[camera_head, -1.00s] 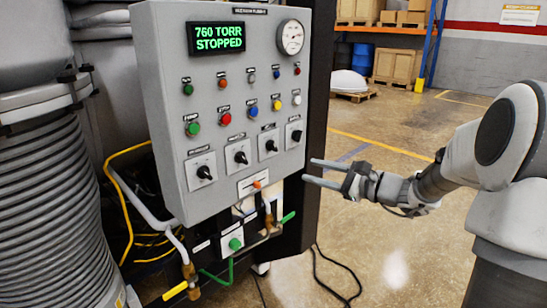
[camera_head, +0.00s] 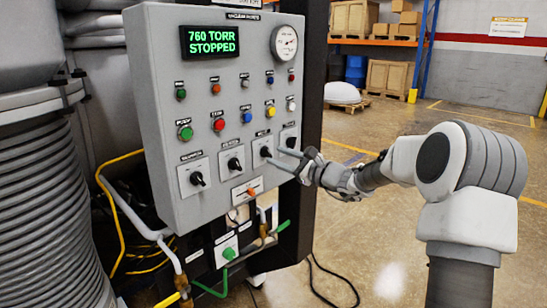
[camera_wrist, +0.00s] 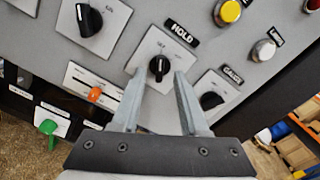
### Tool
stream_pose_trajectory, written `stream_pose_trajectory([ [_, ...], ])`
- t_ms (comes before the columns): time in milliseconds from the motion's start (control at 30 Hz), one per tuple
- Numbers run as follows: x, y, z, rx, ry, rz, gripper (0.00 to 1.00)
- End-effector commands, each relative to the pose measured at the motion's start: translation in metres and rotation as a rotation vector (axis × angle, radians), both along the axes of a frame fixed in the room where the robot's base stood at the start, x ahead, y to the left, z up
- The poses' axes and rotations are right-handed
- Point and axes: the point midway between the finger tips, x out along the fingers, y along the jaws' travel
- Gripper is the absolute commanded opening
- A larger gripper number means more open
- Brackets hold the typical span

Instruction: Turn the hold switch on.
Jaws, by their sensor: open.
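The hold switch (camera_wrist: 158,66) is a black rotary knob on a pale square plate, under a black HOLD label (camera_wrist: 181,33) in the wrist view. In the head view it is the third knob (camera_head: 265,152) in the bottom row of the grey control panel (camera_head: 160,110). My gripper (camera_wrist: 159,73) is open, its two fingers pointing at the panel with the hold knob between their tips in the picture. In the head view my gripper (camera_head: 275,157) is close to the knob from the right. I cannot tell whether the fingers touch it.
The gauge switch (camera_wrist: 211,100) is close to the right finger. Another black knob (camera_wrist: 89,20) is at the upper left. An orange control (camera_wrist: 95,94) lies below. The display (camera_head: 211,41) reads 760 TORR STOPPED. Open floor lies to the right.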

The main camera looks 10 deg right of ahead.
Motion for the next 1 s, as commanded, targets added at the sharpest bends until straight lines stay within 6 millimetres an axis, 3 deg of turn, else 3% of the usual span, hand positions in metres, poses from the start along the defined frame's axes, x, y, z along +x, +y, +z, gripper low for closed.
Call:
stream_pose_trajectory([
  [200,0.019,0.014,0.0,-0.001,0.0,0.001,0.44],
  [533,0.022,0.016,0.0,-0.001,0.0,0.0,0.44],
  [567,0.022,0.016,0.0,-0.002,0.001,0.0,0.42],
  [800,0.022,0.016,0.0,-0.002,0.001,0.0,0.0],
  [1000,0.022,0.016,0.0,-0.002,0.001,0.0,0.0],
])
